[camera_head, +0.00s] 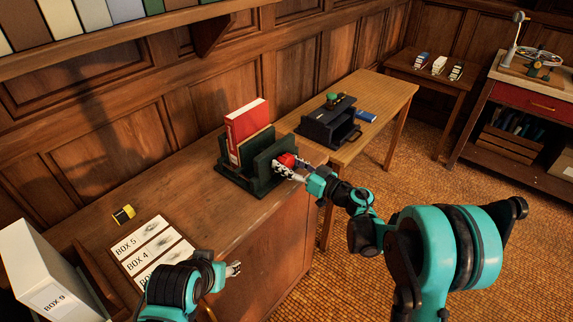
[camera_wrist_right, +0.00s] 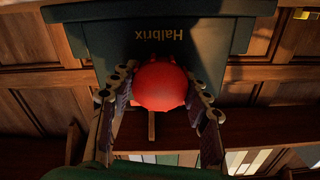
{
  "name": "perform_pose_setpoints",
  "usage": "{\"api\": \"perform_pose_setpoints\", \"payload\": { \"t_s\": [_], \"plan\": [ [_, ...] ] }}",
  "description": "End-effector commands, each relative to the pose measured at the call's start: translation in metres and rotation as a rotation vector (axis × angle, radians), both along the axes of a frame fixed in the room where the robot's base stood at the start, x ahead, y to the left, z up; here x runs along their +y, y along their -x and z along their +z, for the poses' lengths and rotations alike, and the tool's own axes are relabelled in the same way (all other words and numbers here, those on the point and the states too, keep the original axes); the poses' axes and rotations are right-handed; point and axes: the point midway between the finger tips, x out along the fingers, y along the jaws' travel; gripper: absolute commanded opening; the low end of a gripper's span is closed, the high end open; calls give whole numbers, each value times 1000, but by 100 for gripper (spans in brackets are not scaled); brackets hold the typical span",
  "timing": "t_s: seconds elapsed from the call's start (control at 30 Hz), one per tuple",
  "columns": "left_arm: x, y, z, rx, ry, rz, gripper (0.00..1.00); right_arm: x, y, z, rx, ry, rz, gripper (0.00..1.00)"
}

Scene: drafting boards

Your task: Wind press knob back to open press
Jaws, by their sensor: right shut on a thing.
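A dark green press (camera_head: 232,177) stands on the wooden cabinet, with a red book (camera_head: 247,128) upright between its plates. The press's red knob (camera_head: 286,160) is on its near right side. My right gripper (camera_head: 284,167) is at the knob, its fingers shut on it. In the right wrist view the round red knob (camera_wrist_right: 161,87) sits between the two fingertips, in front of the green plate (camera_wrist_right: 150,35) lettered "Halbrix". My left gripper (camera_head: 234,268) is low in the head view, apart from the press; its fingers are small and partly hidden by the arm.
A yellow and black item (camera_head: 123,215) and sheets labelled BOX (camera_head: 140,243) lie on the cabinet. A white box (camera_head: 38,262) stands at the left. A lighter table (camera_head: 385,97) with a black case (camera_head: 328,122) stands behind the press.

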Motion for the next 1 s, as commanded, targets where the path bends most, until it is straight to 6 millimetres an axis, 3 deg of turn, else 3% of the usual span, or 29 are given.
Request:
{"api": "perform_pose_setpoints", "payload": {
  "t_s": [1.0],
  "plan": [
    [0,0,0,0,0,0,50,0,0,0,-1403,1021,-1,19]
  ]
}}
